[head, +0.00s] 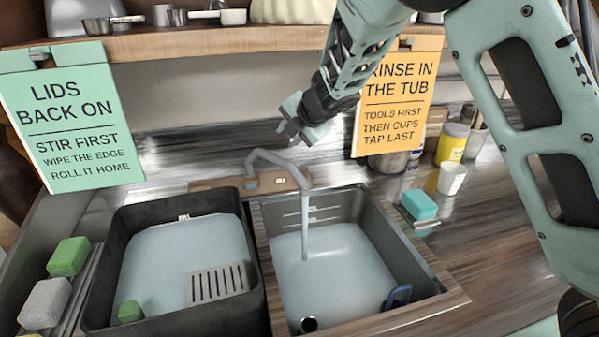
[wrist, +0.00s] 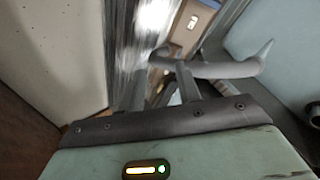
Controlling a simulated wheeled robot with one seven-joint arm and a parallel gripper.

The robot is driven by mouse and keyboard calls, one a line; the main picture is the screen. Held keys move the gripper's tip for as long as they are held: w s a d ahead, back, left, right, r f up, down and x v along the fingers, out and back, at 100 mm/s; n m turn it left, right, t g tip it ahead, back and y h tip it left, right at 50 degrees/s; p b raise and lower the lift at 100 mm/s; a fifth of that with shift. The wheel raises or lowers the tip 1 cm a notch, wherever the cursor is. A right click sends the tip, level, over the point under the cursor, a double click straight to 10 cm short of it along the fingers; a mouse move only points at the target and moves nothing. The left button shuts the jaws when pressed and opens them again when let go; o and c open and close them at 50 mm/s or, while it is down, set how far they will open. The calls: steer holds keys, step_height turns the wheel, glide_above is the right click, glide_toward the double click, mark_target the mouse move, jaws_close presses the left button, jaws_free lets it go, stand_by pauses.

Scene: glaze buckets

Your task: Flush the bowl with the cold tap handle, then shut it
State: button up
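A grey tap spout (head: 275,158) rises from a brown wooden block (head: 215,185) behind the sink. A stream of water (head: 305,220) runs from it into the right basin (head: 355,205), which holds pale blue water. The block bears a blue mark (head: 252,184) and a white mark (head: 281,181). I cannot make out a separate cold handle. My gripper (head: 292,128) is above and behind the spout, apart from it in the head view. In the wrist view its two dark fingers (wrist: 160,85) stand apart with nothing clear between them; a curved grey piece (wrist: 220,68) crosses near the right finger.
A black tub (head: 100,285) of pale water stands left, with a slotted grey plate (head: 218,283). A teal sponge (head: 419,205), a white cup (head: 452,178) and a yellow tub (head: 452,142) stand right. Signs hang from the shelf (head: 200,38) above.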

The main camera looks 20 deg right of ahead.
steer(key=w+d+f+n+g+h, duration=0.1)
steer(key=w+d+n+g+h, duration=0.25)
steer(key=n, duration=0.65)
steer(key=shift+g, duration=0.35)
steer(key=p+x, duration=0.1)
steer(key=x, duration=0.4)
steer(key=s+p+x, duration=0.1)
steer(key=x, duration=0.5)
steer(key=d+x, duration=0.1)
steer(key=x, duration=0.5)
steer(key=shift+s+d+f+p, duration=0.1)
steer(key=shift+s+f+p, duration=0.1)
steer(key=shift+f+p, duration=0.15)
steer(key=shift+r, duration=0.1)
jaws_close()
